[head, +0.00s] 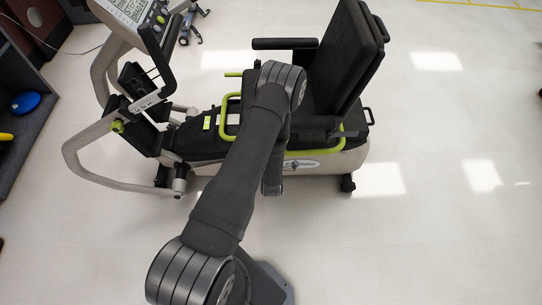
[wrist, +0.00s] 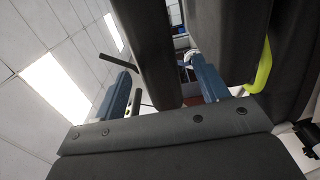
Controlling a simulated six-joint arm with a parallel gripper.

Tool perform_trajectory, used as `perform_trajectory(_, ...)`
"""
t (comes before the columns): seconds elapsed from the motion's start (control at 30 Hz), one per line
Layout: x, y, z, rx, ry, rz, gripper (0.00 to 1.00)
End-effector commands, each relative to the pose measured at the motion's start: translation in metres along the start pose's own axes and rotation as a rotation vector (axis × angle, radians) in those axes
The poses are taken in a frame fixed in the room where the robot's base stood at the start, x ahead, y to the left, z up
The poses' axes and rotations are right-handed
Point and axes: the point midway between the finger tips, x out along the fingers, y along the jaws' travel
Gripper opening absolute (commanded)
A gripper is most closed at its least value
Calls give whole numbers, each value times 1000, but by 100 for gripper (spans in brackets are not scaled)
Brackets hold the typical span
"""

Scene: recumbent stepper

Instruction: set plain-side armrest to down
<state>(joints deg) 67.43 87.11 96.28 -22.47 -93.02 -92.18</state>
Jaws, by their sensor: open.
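The recumbent stepper's black seat (head: 345,55) has an armrest on each side. The far armrest (head: 285,43) lies level, pointing toward the console. A dark near-side part, apparently the other armrest (head: 315,126), is partly hidden behind my arm; its full angle is hard to tell. I cannot tell from markings which side is plain. My gripper (wrist: 161,67) is open in the wrist view, with two blue fingers spread apart. A long dark padded bar (wrist: 148,45) runs between the fingers, apparently an armrest; contact is not clear.
A yellow-green handle (head: 229,118) stands beside the seat; a yellow-green bar also shows in the wrist view (wrist: 262,65). The console (head: 133,12), grey handlebars (head: 85,165) and pedals are at left. The floor (head: 440,220) is clear at right and in front.

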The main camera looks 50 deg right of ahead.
Motion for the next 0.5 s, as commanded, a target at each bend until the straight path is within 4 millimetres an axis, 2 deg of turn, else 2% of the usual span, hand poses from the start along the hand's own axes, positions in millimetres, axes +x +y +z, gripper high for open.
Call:
perform_trajectory(0.03, -14, -1, 1, 2, -3, -4, 67)
perform_trajectory(0.2, -56, -2, 1, 3, -4, -6, 67)
perform_trajectory(0.4, -90, -2, 1, 2, -3, -5, 67)
perform_trajectory(0.5, -99, -1, 0, 0, -1, -4, 67)
